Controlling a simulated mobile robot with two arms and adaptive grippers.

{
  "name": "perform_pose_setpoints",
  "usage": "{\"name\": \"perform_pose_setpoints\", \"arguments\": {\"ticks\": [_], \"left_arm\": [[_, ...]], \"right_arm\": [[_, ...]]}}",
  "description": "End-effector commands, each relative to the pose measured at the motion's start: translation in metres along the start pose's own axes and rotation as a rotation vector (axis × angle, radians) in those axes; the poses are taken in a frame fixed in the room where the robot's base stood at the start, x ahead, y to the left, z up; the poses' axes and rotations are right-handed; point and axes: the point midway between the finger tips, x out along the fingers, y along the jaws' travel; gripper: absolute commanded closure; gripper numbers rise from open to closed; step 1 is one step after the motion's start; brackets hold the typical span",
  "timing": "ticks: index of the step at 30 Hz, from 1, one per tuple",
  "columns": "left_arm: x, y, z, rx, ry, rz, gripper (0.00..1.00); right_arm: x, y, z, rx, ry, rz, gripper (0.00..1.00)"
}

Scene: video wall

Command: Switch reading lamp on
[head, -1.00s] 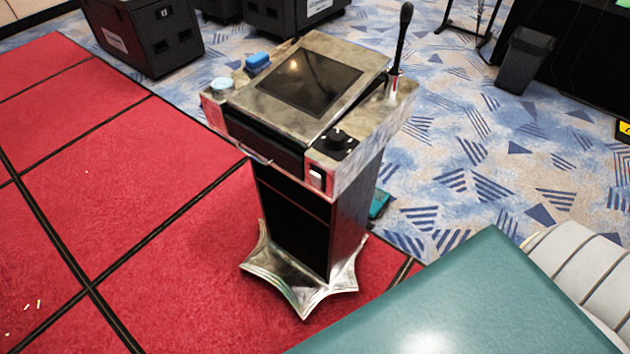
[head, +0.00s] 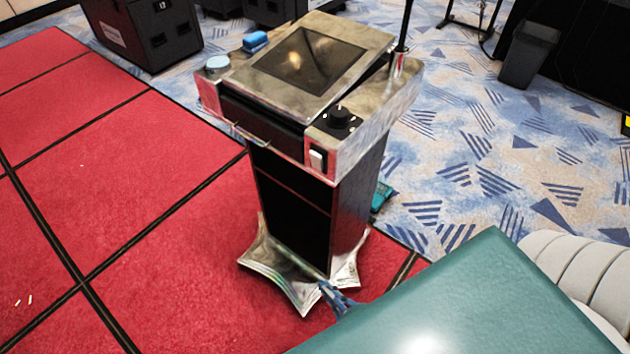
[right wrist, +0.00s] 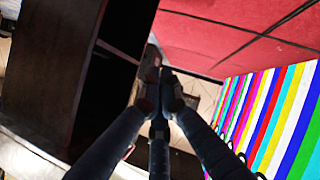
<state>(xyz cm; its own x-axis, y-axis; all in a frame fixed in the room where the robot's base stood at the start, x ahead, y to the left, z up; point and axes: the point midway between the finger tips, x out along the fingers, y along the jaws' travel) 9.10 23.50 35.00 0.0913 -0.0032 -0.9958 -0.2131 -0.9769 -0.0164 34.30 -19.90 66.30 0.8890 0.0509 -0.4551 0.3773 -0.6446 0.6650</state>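A lectern (head: 292,222) stands on the red floor at the centre of the head view. A pale rocker switch (head: 317,159) sits on its front right edge, below a black knob (head: 339,116). A thin black stalk (head: 405,25) rises from a metal socket at the back right; its top is cut off, and I cannot tell whether it is the lamp. My right gripper (head: 337,296) is low by the lectern's foot, well below the switch. In the right wrist view its fingers (right wrist: 159,88) come together with nothing visible between them. My left gripper is out of view.
A sloped screen (head: 308,60), a blue block (head: 255,41) and a light-blue round piece (head: 217,63) are on the lectern top. Dark cases (head: 150,35) stand behind it. A bin (head: 528,55) stands at back right. The red floor to the left is open.

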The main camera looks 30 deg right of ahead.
Motion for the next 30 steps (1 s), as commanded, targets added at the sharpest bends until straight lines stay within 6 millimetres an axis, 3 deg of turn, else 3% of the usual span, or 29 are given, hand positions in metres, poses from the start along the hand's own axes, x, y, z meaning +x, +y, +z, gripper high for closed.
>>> {"name": "perform_pose_setpoints", "arguments": {"ticks": [6, 12, 19, 30], "left_arm": [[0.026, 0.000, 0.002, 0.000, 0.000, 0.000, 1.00], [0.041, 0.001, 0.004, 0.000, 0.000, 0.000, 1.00], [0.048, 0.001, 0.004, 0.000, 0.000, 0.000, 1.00], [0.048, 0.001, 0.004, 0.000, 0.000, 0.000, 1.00]], "right_arm": [[-0.041, 0.103, -0.067, -0.329, 0.141, 0.225, 1.00], [-0.090, 0.172, -0.125, -0.637, 0.211, 0.381, 1.00], [-0.123, 0.205, -0.163, -0.836, 0.239, 0.462, 1.00], [-0.128, 0.209, -0.169, -0.867, 0.243, 0.472, 1.00]]}}
